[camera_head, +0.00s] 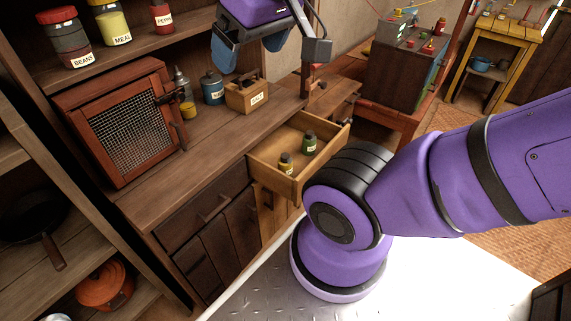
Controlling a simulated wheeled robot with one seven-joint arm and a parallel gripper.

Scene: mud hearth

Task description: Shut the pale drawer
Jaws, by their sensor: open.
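The pale drawer (272,178) is pulled out from the dark wooden cabinet (212,165) near the middle of the head view. A green-labelled jar (309,144) and a smaller yellow jar (286,163) stand inside it. My gripper (270,45) is open and empty at the top of the view. It is above and behind the drawer, over the counter side, and apart from it.
A salt box (247,97), a blue canister (212,88) and a mesh-fronted box (128,125) stand on the counter. Jars line the shelf above. A darker drawer (205,212) beside the pale one is closed. A red table (385,118) stands at the back right.

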